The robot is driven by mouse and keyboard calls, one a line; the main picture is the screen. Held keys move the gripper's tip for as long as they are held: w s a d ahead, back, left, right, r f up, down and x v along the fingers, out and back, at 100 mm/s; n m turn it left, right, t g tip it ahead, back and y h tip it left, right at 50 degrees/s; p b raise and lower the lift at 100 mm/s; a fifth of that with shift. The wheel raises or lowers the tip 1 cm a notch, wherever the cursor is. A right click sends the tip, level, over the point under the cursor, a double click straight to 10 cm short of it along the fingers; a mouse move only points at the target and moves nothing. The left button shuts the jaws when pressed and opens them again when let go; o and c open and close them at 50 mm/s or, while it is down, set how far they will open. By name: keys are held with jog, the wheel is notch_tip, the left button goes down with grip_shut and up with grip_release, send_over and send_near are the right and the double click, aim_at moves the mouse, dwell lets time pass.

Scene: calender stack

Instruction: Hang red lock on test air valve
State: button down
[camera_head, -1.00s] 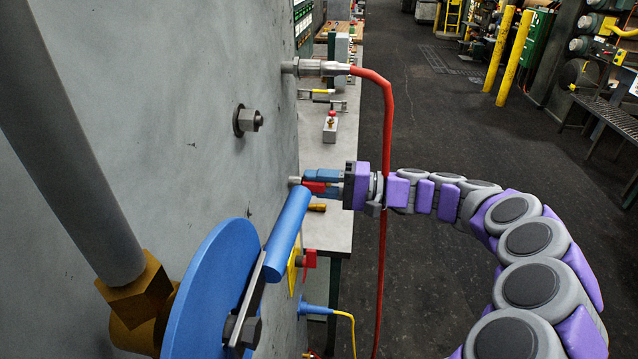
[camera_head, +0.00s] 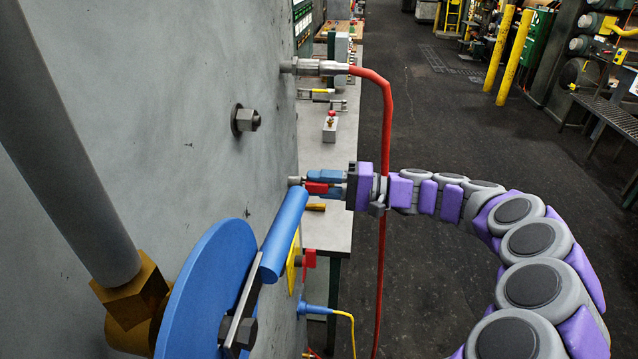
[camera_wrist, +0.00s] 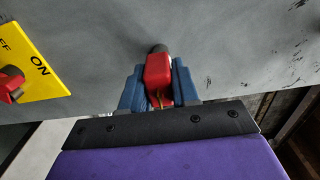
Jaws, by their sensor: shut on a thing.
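My gripper (camera_head: 317,181) is beside the grey wall, with its blue fingers shut on the red lock (camera_head: 315,188). In the wrist view the red lock (camera_wrist: 158,72) sits between the two fingers. A short grey stub (camera_head: 294,181) stands out from the wall just beyond the fingertips, and it also shows behind the lock in the wrist view (camera_wrist: 158,48). I cannot tell whether the lock touches the stub, and its shackle is not clear. No label shows which part is the test air valve.
A blue wheel (camera_head: 205,290) with a blue handle (camera_head: 284,234) stands close in front. A red hose (camera_head: 387,115) hangs from a metal fitting (camera_head: 320,68) and passes by my arm. A yellow ON/OFF plate (camera_wrist: 35,62) is at left in the wrist view. Open floor lies right.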

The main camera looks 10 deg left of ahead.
jog(key=shift+d, duration=1.4)
dwell(0.9)
jog(key=shift+s+d, duration=0.15)
jog(key=shift+d, duration=1.85)
